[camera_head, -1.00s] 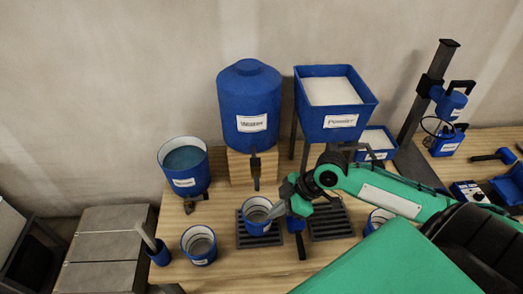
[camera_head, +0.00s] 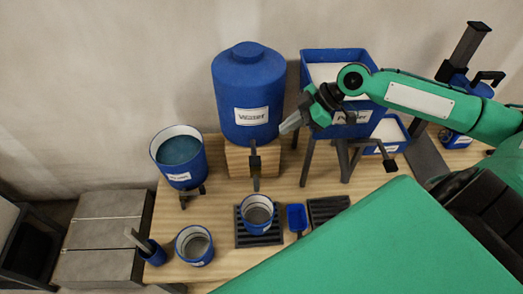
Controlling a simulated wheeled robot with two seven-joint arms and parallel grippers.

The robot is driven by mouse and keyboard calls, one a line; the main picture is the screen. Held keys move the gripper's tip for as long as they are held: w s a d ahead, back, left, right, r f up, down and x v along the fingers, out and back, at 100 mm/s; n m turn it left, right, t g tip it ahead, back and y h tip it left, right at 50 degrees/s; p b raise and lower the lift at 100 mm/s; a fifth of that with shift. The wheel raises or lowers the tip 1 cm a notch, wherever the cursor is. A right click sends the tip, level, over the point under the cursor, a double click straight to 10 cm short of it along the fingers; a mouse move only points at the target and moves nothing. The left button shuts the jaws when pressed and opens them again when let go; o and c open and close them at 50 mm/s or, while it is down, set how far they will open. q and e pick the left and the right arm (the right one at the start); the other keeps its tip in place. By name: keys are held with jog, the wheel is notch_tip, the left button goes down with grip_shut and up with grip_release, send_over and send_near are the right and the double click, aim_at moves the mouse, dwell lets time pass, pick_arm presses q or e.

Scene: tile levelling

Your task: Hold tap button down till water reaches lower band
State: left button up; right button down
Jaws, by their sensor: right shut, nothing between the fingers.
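The blue water tank (camera_head: 243,90) stands on a wooden block at the back of the table. Its dark tap (camera_head: 255,163) points down at the front, with a small black piece on top; I cannot tell the button apart. A blue cup (camera_head: 258,228) with a pale inner band stands on a dark slotted grate (camera_head: 241,239) below the tap. Its inside looks grey, and the water level cannot be made out. My right gripper (camera_head: 284,128) is shut and empty, raised beside the tank's right side, above and right of the tap. My left gripper is not in view.
A blue powder hopper (camera_head: 376,120) stands on legs behind my right gripper. A blue bucket of liquid (camera_head: 180,177) is left of the tank. Another blue cup (camera_head: 195,261) stands front left. A blue scoop (camera_head: 296,217) lies between two grates. My green arm covers the right side.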

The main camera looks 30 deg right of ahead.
jog(key=p, duration=0.3)
send_over(252, 160)
jog(key=s+d, duration=0.1)
jog(key=d, duration=0.1)
notch_tip(252, 160, down, 7)
jog(key=f, duration=0.2)
jog(key=f+p, duration=0.1)
jog(key=f, duration=0.1)
jog(key=shift+s+d+f, duration=0.1)
jog(key=shift+s+d, duration=0.05)
jog(key=shift+d, duration=0.05)
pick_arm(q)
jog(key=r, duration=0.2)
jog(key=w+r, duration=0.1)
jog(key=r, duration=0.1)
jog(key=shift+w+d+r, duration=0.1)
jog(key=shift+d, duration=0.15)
